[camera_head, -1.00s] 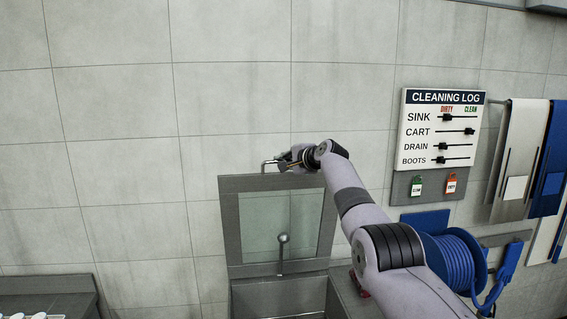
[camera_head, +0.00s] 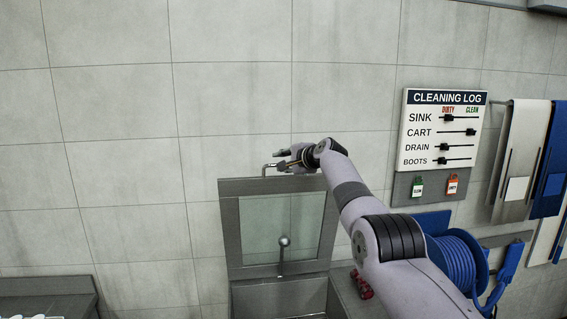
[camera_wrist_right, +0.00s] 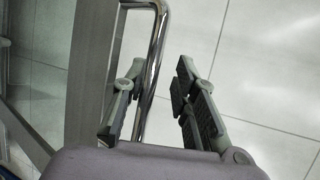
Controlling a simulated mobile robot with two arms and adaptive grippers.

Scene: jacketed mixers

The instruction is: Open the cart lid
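The cart lid (camera_head: 231,225) stands raised and nearly upright at the back of the cart (camera_head: 300,296), with a clear window in its grey frame. Its metal handle (camera_head: 266,168) is at the top edge. My right gripper (camera_head: 284,161) is at the handle. In the right wrist view my right gripper (camera_wrist_right: 160,78) is open, and the handle bar (camera_wrist_right: 154,62) runs between its fingers, closer to the left one. The lid's frame (camera_wrist_right: 92,70) is left of the fingers. My left gripper is not in view.
A tiled wall is behind the lid. A cleaning log board (camera_head: 444,130), a blue hose reel (camera_head: 456,265) and hanging aprons (camera_head: 520,160) are at the right. A dark counter (camera_head: 45,287) is at the lower left. A ball-topped rod (camera_head: 283,255) shows before the lid.

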